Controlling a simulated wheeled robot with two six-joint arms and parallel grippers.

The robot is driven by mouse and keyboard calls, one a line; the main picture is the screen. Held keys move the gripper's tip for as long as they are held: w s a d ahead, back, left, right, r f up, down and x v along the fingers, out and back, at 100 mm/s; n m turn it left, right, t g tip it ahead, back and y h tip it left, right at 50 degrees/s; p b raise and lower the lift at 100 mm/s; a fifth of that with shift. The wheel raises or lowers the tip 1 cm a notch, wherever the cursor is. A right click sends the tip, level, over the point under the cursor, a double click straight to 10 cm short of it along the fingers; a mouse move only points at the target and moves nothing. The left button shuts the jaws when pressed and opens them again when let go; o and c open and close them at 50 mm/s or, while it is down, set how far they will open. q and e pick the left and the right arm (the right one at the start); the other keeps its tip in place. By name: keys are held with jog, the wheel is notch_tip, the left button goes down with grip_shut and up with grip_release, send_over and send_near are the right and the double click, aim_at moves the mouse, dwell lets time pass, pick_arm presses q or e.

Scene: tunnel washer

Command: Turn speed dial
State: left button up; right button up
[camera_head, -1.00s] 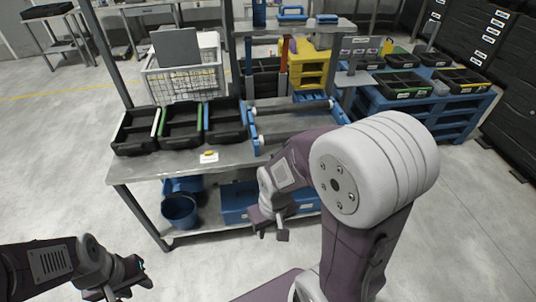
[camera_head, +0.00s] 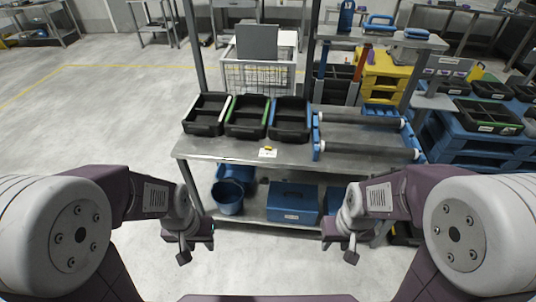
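A small white plate with a yellow piece on it (camera_head: 268,151) lies at the front edge of the grey workbench (camera_head: 220,147). It may be the speed dial, but it is too small to tell. No other dial can be made out. My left gripper (camera_head: 196,246) hangs empty in front of the bench's left part, lower than its top. My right gripper (camera_head: 340,244) hangs empty in front of the bench's right part. Both look open, with their fingers apart, and neither touches anything.
Black bins (camera_head: 247,117) stand in a row on the bench, left of a blue-ended roller frame (camera_head: 365,135). A blue bucket (camera_head: 228,197) and a blue box (camera_head: 293,203) sit on the lower shelf. A wire basket (camera_head: 258,76) stands behind. The floor at left is clear.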

jog(key=shift+o, duration=0.3)
jog(key=o, duration=0.4)
jog(key=shift+o, duration=0.2)
